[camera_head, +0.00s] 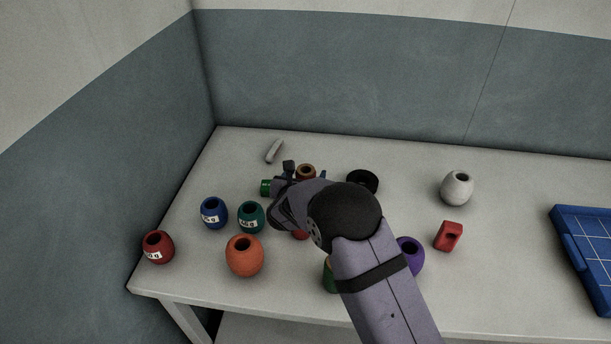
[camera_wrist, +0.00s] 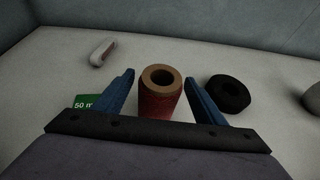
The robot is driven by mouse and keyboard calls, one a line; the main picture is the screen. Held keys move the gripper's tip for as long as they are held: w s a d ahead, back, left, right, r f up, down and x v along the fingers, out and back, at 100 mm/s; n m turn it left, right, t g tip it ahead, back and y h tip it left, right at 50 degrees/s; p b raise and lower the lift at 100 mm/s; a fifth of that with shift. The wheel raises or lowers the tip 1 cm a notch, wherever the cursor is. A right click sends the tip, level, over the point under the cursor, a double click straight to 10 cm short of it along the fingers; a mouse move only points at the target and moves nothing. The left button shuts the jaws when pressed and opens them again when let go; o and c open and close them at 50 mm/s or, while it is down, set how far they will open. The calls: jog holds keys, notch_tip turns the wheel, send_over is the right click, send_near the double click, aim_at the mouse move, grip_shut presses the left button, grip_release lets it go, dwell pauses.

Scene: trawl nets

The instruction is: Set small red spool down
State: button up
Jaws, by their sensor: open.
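The small red spool (camera_wrist: 159,104) has a tan top rim with a dark hole and a red wound body. In the wrist view it stands upright between the two blue fingers of my gripper (camera_wrist: 161,98). The fingers are open, with a visible gap on each side of the spool. Its base is hidden behind the gripper body. In the head view the spool's tan top (camera_head: 306,168) shows just beyond my gripper (camera_head: 307,175), and my wrist hides most of the rest.
A black ring (camera_head: 363,181) lies right of the spool, a green labelled piece (camera_wrist: 86,102) left, and a pale bar (camera_head: 274,151) behind. Blue (camera_head: 214,213), teal (camera_head: 250,218) and orange (camera_head: 244,257) floats stand left. A white float (camera_head: 457,188), red block (camera_head: 448,236) and blue tray (camera_head: 566,210) are right.

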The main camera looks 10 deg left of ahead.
jog(key=shift+r, duration=0.1)
jog(key=shift+r+p, duration=0.15)
jog(key=shift+p, duration=0.15)
jog(key=shift+s, duration=0.35)
jog(key=d+b+v, duration=0.1)
jog(key=b+v, duration=0.1)
jog(key=v, duration=0.9)
jog(key=shift+a, duration=0.5)
jog(key=shift+s, duration=0.15)
